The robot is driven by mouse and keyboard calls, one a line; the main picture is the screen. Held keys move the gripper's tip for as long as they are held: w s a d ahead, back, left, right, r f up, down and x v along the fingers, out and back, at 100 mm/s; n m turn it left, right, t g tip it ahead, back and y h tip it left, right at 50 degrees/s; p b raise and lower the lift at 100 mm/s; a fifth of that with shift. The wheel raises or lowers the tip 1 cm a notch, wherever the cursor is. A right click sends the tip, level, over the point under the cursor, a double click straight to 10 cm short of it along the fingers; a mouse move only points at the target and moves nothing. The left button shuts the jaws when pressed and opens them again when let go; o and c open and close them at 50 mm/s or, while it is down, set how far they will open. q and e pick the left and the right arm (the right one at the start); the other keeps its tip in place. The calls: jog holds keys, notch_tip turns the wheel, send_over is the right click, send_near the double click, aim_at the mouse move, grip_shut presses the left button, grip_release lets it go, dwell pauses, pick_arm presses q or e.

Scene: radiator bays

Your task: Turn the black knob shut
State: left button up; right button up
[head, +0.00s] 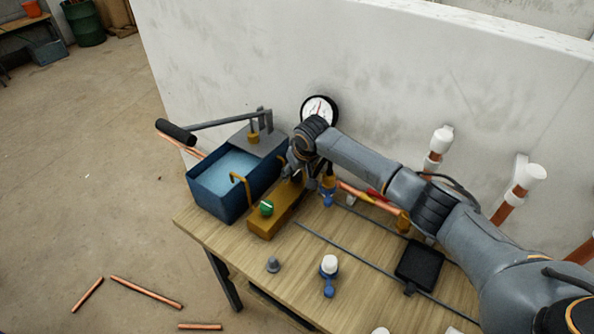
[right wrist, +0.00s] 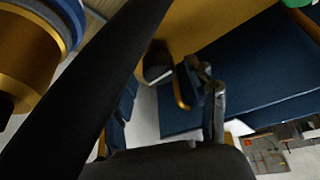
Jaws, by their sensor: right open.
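A brass-coloured block (head: 262,226) lies on the wooden bench, with a green round knob (head: 267,208) on its near end. My right gripper (head: 308,182) is at the block's far end, beside the blue tank, and covers that part in the head view. In the right wrist view a black knob (right wrist: 157,66) stands on the brass-coloured surface (right wrist: 190,25). The open right gripper (right wrist: 165,88) is close to the knob; contact cannot be told. A wide black bar crosses the left of that view and hides part of the jaws. My left gripper is not in view.
A blue water tank (head: 212,199) with a long lever (head: 220,122) stands left of the block. A gauge (head: 319,111) is behind my wrist. A blue-handled valve (head: 328,194) is just right. Small fittings and a black case (head: 418,266) lie on the bench (head: 300,260).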

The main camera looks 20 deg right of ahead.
jog(key=shift+w+f, duration=0.1)
jog(key=shift+f, duration=0.05)
jog(key=shift+c, duration=0.5)
jog(key=c, duration=1.1)
jog(key=shift+o, duration=0.2)
